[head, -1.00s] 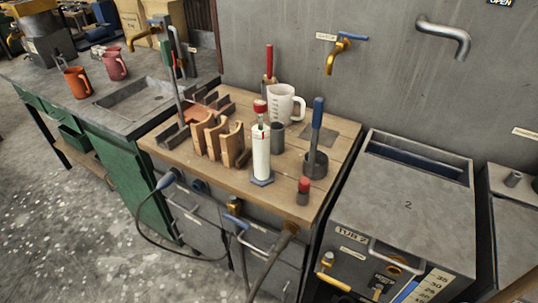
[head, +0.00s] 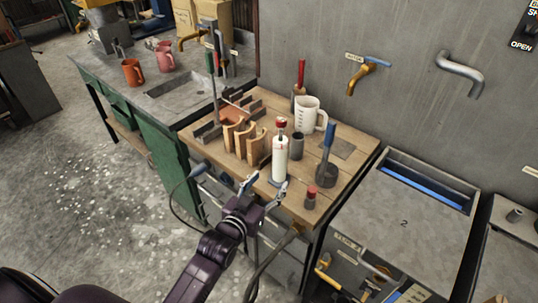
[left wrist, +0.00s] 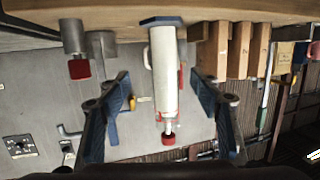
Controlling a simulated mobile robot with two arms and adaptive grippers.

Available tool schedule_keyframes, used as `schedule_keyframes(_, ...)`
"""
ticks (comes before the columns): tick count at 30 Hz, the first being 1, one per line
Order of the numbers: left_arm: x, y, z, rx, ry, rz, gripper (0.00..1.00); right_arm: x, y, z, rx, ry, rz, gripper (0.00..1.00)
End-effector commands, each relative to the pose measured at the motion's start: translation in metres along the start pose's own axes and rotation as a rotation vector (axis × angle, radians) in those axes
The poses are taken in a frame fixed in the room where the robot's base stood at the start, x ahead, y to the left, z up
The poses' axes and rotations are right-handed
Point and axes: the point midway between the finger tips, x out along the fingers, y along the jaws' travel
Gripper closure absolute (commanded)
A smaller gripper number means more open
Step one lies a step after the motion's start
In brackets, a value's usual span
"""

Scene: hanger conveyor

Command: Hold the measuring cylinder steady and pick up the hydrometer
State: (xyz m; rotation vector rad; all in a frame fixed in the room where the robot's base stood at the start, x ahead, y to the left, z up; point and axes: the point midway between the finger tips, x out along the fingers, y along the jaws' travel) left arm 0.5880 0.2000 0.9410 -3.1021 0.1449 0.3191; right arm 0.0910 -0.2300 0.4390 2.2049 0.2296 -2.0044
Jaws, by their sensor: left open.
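My left gripper (head: 263,189) is open and empty just in front of the cylinder, near the bench's front edge. The left wrist view is upside down. There the cylinder (left wrist: 163,75) shows between the two spread blue fingers (left wrist: 162,103), with the hydrometer's red end (left wrist: 168,140) below. I see no contact. My right gripper is not in view.
Wooden racks (head: 246,143) stand left of the cylinder. A grey cup (head: 297,147), a white jug (head: 308,113) and a blue-handled tool (head: 328,150) stand behind and to the right. A small red-topped piece (head: 311,197) is near the front edge.

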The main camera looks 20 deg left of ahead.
Motion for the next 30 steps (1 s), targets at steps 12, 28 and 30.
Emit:
schedule_keyframes(12,0.025,-0.008,-0.080,-0.011,0.211,-0.007,0.42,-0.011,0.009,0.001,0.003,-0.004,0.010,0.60)
schedule_keyframes(28,0.084,-0.008,-0.089,-0.010,0.206,-0.007,0.42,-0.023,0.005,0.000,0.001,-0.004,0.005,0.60)
schedule_keyframes(30,0.085,-0.008,-0.090,-0.010,0.207,-0.007,0.42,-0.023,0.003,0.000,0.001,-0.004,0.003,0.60)
